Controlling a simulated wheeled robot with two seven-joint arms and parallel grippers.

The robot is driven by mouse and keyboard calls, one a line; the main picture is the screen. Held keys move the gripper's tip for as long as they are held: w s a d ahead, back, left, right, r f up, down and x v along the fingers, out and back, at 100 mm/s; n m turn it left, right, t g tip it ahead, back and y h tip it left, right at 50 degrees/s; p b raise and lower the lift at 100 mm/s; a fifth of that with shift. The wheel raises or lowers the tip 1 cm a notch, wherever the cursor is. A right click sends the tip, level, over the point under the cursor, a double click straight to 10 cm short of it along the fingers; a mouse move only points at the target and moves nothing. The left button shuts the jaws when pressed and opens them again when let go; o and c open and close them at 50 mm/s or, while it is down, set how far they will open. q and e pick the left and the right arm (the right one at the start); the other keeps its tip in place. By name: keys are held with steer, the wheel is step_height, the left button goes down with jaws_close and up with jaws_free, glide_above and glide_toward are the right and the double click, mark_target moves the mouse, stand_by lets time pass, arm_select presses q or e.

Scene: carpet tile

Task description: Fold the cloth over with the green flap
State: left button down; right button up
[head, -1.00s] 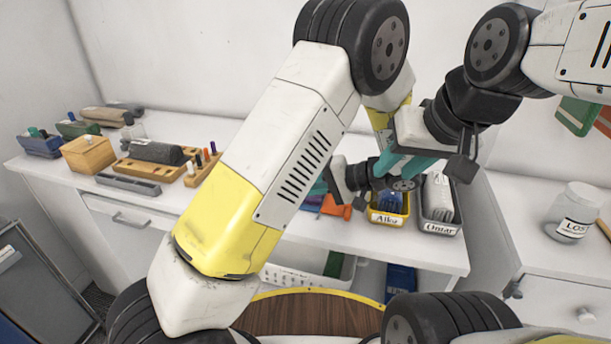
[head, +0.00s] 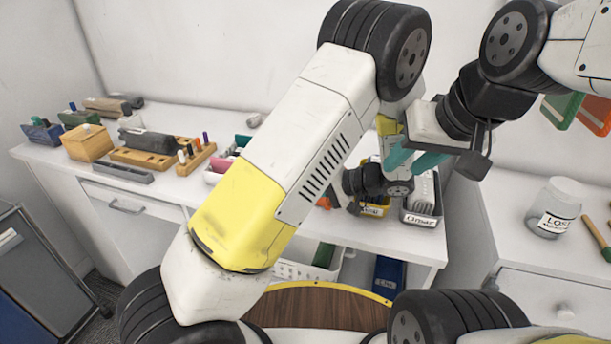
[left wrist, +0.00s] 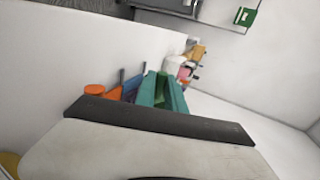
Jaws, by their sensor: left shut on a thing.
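My left gripper shows in the left wrist view (left wrist: 160,92); its two teal fingers are close together on a green piece (left wrist: 161,84). That piece may be the cloth's green flap. In the head view my left arm hides those fingertips and whatever they hold. My right gripper (head: 413,160) is above the small bins; its teal fingers look apart, with nothing seen between them. The rest of the cloth cannot be made out in either view.
Behind the left arm are an orange item (head: 324,203), a yellow bin (head: 374,211) and a grey bin labelled Omar (head: 421,220). Pen holders and a wooden box (head: 87,143) fill the desk's left side. A jar (head: 552,208) stands on the right cabinet.

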arm_select(q)
steer(key=shift+a+f, duration=0.1)
steer(key=shift+f, duration=0.15)
steer(key=c, duration=1.4)
jaws_free()
steer(key=shift+r, duration=0.1)
